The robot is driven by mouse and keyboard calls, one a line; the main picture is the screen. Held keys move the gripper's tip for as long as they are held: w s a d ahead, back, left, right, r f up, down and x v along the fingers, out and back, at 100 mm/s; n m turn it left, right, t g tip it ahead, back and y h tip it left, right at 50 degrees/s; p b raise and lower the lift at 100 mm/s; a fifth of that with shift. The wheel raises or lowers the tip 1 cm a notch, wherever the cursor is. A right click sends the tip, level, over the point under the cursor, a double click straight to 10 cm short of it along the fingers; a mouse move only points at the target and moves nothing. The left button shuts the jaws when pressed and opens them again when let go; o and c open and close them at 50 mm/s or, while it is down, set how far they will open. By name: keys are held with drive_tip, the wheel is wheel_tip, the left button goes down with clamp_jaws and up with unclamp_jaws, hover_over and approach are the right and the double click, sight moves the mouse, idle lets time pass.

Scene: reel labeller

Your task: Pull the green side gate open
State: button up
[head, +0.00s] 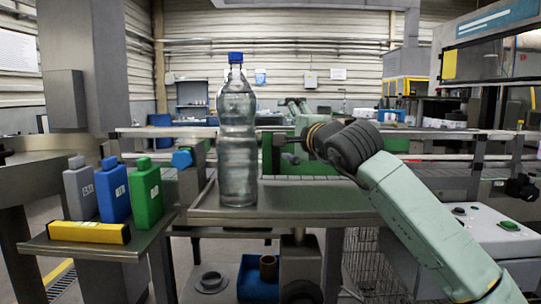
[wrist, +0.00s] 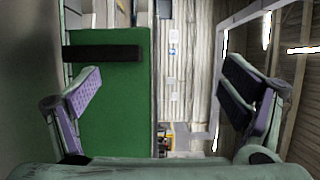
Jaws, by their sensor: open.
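The green side gate (wrist: 112,105) is a flat green panel at the left of the wrist view, with a dark horizontal bar handle (wrist: 102,52) near its top. In the head view, part of the green gate (head: 268,152) shows behind the bottle, beside my wrist; my arm hides much of that area. My gripper (wrist: 162,68) is open, with its fingers wide apart and nothing between them. In the wrist view the left finger overlaps the green panel just below the handle, and the right finger is well clear of it. I cannot tell whether anything touches.
A clear bottle with a blue cap (head: 237,140) stands upright on the metal table (head: 300,196), left of my arm. Grey, blue and green containers (head: 147,194) and a yellow block (head: 88,232) stand on the left side table. A conveyor rail (head: 430,157) runs behind.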

drive_tip(key=p, duration=0.2)
approach(277, 158)
drive_tip(key=w, duration=0.2)
drive_tip(key=w+a, duration=0.1)
drive_tip(key=shift+r, duration=0.35)
drive_tip(key=p+x, duration=0.2)
drive_tip(key=x, duration=0.3)
drive_tip(key=shift+w+a, duration=0.3)
drive_tip(key=shift+w+a+f+p, duration=0.15)
drive_tip(key=shift+w+p, duration=0.1)
drive_tip(key=shift+w, duration=0.15)
drive_tip(key=shift+w+a+f+p, duration=0.1)
drive_tip(key=shift+w+a+p, duration=0.1)
drive_tip(key=shift+w, duration=0.2)
drive_tip(key=shift+d, duration=0.1)
drive_tip(key=c, duration=1.4)
